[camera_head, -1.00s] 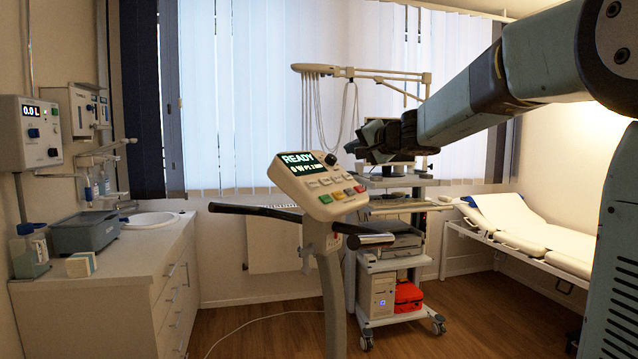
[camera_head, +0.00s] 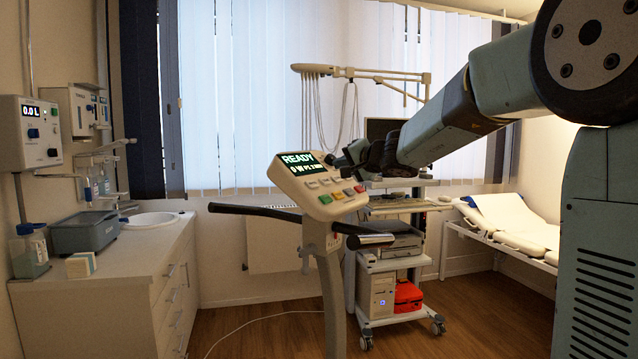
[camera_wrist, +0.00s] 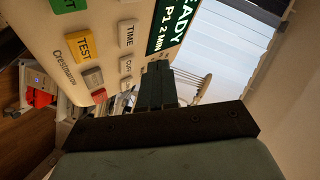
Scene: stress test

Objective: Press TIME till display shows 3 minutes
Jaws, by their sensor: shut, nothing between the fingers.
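The console (camera_head: 296,189) stands on a post, its dark display (camera_head: 303,164) lit with green-white text that starts with READY. In the wrist view the display (camera_wrist: 168,28) reads in part "P1 2 MIN".
Black handlebars (camera_head: 255,210) extend from the console post. A trolley (camera_head: 392,250) with equipment stands close behind it. A counter with a sink (camera_head: 152,219) is at left and a couch (camera_head: 510,225) at right.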

